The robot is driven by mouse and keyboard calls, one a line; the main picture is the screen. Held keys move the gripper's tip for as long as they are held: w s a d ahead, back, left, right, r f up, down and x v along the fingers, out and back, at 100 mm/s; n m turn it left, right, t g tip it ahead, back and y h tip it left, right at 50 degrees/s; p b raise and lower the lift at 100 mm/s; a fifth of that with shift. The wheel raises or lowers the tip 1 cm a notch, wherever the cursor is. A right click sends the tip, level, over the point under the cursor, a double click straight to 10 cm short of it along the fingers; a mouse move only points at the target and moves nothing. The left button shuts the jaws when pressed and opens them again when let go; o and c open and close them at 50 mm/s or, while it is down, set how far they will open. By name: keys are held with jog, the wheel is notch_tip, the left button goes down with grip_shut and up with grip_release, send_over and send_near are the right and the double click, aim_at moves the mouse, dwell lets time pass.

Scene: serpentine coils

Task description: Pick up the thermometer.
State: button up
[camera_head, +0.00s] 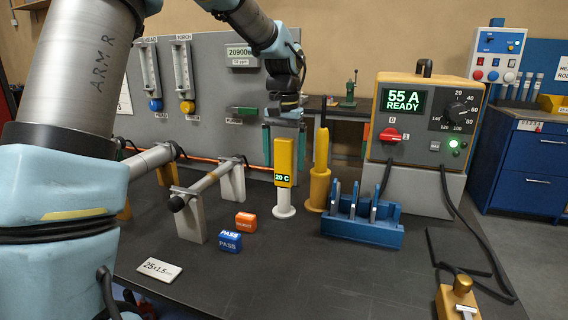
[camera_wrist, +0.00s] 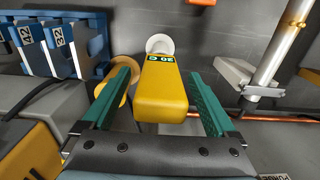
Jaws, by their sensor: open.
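The thermometer (camera_head: 284,155) is a yellow upright block with a "20 C" display, standing on a round white base (camera_head: 285,209) on the dark bench. In the wrist view the thermometer (camera_wrist: 163,95) points up toward the camera, between the two green fingers. My gripper (camera_head: 284,158) is above the bench, pointing down, with one finger on each side of the thermometer's upper part. It is open. In the wrist view my gripper (camera_wrist: 160,78) shows gaps between each finger and the yellow sides, so I see no grip.
A yellow torch-like tool (camera_head: 320,180) stands just right of the thermometer. A blue rack (camera_head: 360,232) and the "55 A READY" power unit (camera_head: 412,130) are farther right. Orange (camera_head: 246,220) and blue (camera_head: 229,242) blocks and a pipe on stands (camera_head: 205,185) lie left.

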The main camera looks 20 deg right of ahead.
jog(key=shift+c, duration=0.4)
grip_shut()
